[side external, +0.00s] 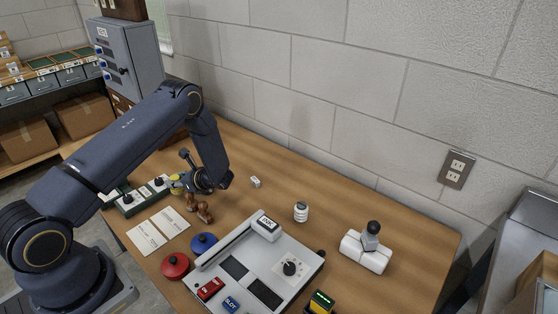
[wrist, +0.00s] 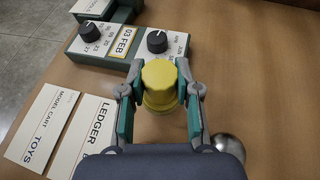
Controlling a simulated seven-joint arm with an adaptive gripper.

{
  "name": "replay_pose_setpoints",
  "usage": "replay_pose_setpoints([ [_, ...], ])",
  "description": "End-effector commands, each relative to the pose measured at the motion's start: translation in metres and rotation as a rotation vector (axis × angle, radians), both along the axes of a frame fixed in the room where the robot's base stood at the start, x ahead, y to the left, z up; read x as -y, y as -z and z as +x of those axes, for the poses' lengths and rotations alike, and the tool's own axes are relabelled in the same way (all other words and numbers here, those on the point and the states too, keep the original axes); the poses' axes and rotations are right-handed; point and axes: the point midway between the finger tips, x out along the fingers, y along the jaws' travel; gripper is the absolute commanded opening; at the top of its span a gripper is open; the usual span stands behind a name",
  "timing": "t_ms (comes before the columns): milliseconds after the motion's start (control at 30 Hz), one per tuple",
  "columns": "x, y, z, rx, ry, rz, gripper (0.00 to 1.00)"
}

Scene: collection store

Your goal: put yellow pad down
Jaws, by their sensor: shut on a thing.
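The yellow pad (wrist: 159,82) is a round yellow piece with a narrower top, seen between my fingers in the wrist view. My gripper (wrist: 159,92) is shut on it, with a finger on each side. In the side external view the yellow pad (side external: 176,184) shows at the left of my gripper (side external: 182,183), low over the left part of the table, by the green date stamp unit. I cannot tell whether its underside touches the table.
The green unit with black knobs (wrist: 108,42) lies just beyond the pad. Ledger cards (wrist: 81,135) lie to the left. A red pad (side external: 175,265), a blue pad (side external: 204,243) and a grey panel (side external: 232,268) stand nearer the front. The wood right of the pad (wrist: 250,80) is clear.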

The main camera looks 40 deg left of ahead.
Motion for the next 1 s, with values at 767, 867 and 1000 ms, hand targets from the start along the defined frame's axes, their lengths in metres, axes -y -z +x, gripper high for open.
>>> replay_pose_setpoints([
  [767,0.000,0.015,0.000,0.001,0.000,0.001,0.03],
  [867,0.000,0.015,0.000,0.001,0.000,0.001,0.39],
  [1000,0.000,0.015,0.000,0.001,0.000,0.000,0.54],
])
